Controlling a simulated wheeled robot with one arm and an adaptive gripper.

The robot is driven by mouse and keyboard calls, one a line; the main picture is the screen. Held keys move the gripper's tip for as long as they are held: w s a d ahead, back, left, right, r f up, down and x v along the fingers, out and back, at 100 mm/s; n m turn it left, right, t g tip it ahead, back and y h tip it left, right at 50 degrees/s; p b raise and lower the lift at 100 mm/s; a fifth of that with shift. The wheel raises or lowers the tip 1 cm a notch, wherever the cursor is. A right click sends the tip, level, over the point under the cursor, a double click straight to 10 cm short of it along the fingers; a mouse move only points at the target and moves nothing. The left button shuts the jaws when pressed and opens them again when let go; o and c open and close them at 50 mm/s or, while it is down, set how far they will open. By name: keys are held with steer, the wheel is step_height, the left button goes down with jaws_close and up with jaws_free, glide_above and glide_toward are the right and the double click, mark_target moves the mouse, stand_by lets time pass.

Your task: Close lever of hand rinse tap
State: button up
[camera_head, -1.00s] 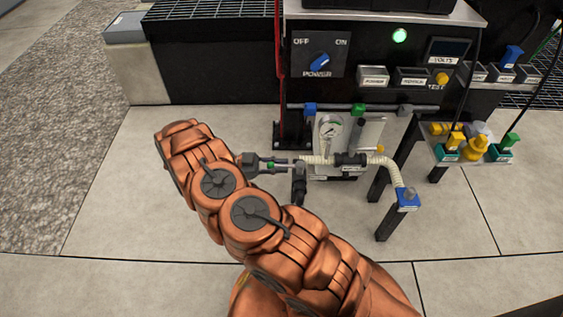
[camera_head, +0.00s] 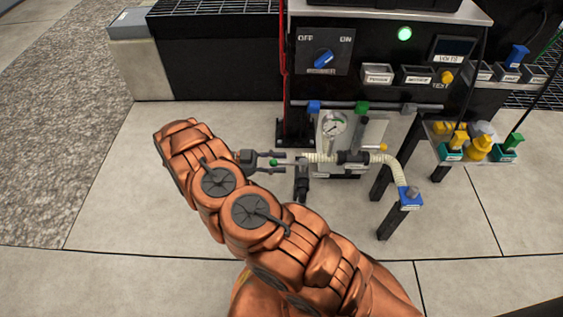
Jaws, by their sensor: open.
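My gripper (camera_head: 268,162) points right, with its fingers apart around a small green knob (camera_head: 273,162). A thin grey bar runs right from the knob towards a dark upright fitting (camera_head: 302,180). It looks like a tap lever, but no label naming the hand rinse tap is readable. I cannot tell whether the fingers touch the knob. A cream ribbed hose (camera_head: 389,163) runs from this fitting past a black clamp to a blue-ended piece (camera_head: 411,198). A blue valve handle (camera_head: 314,106) and a green one (camera_head: 362,107) sit on the grey pipe above.
A pressure gauge (camera_head: 335,124) stands just behind the hose. The black control panel (camera_head: 373,50) with a power knob rises behind. A side shelf (camera_head: 491,157) at the right holds yellow and green fittings. Bare floor tiles (camera_head: 150,210) lie left of my arm.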

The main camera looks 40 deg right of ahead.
steer(key=v, duration=0.6)
steer(key=shift+w+a, duration=0.15)
steer(key=shift+a, duration=0.05)
stand_by(0.7)
